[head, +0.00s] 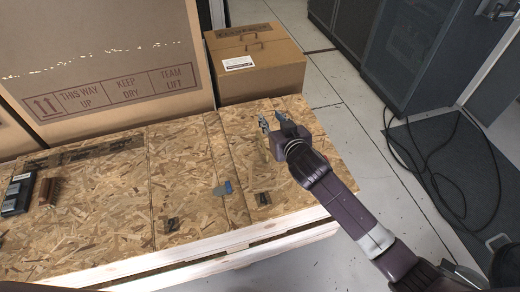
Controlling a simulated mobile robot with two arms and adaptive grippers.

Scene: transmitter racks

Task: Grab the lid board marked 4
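The lid board marked 4 (238,146) is the rightmost oriented-strand wood panel on top of a low crate. Its small dark mark, which looks like a 4 (263,198), sits near the front edge. My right gripper (272,121) is over the far part of this board, with its arm coming in from the lower right. Its two fingertips look apart, with nothing visible between them. I cannot tell whether they touch the board. The gripper and forearm hide part of the board's right side. My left gripper is not in view.
Another wood panel (185,180) with a dark mark adjoins on the left. A small blue-grey piece (223,188) lies near the seam. Cardboard boxes (255,75) stand behind. Dark cabinets (420,50) and a black cable (432,170) on a mat are at right.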

